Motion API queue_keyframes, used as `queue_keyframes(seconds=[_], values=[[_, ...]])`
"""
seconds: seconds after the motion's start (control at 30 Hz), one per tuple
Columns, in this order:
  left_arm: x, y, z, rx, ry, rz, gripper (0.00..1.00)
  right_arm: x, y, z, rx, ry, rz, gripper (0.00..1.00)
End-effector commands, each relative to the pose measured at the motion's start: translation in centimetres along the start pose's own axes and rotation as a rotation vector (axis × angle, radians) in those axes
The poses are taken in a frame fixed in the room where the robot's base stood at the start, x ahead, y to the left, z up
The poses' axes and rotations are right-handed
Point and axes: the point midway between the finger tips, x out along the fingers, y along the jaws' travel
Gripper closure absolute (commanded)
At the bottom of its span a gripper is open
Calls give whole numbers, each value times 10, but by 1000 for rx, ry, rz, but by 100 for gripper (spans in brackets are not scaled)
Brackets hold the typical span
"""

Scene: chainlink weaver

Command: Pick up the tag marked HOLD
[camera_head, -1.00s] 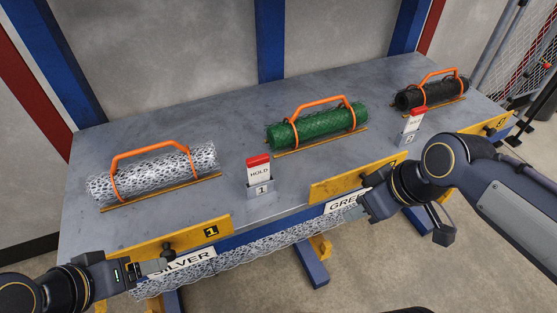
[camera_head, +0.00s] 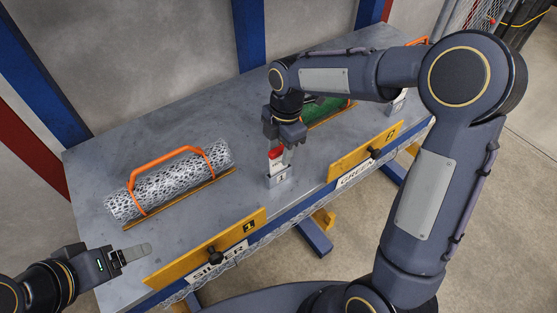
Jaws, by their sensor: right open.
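The white tag marked HOLD (camera_head: 276,166), with a red top, stands upright in a small grey holder (camera_head: 279,180) marked 1 on the table, between the silver roll and the green roll. My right gripper (camera_head: 282,147) points down over the tag, with its open fingers at the tag's upper part. Whether they touch it cannot be told. Part of the tag's lettering and red top is hidden by the gripper. My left gripper (camera_head: 138,250) is near the table's front left edge, away from the tag; its finger gap is not clear.
A silver mesh roll (camera_head: 172,186) with an orange handle lies at left on the grey table (camera_head: 215,125). A green roll (camera_head: 322,108) is partly hidden behind my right arm. A second holder (camera_head: 398,104) shows farther right. Yellow plates (camera_head: 205,248) line the front edge.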

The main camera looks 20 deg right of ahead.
Motion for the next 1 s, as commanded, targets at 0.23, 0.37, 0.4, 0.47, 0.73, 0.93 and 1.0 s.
queue_keyframes(seconds=[0.23, 0.37, 0.4, 0.47, 0.73, 0.93, 1.0], values=[[-5, 2, -3, 0, 0, 0, 24, 31, -1, -3, 1, 1, -3, 58], [-5, 2, -2, 0, 0, 0, 24, 33, 0, -2, 2, 1, 1, 58], [-5, 2, -2, 0, 0, 0, 24, 33, 0, -2, 2, 1, 1, 58], [-5, 2, -2, 0, 0, 0, 24, 33, 0, -2, 2, 1, 1, 58], [-5, 2, -2, 0, 0, 0, 24, 33, 0, -2, 2, 1, 1, 90], [-5, 2, -2, 0, 0, 0, 24, 32, 0, -2, 2, 1, 1, 100], [-5, 2, -2, 0, 0, 0, 24, 32, 0, -2, 2, 1, 1, 100]])
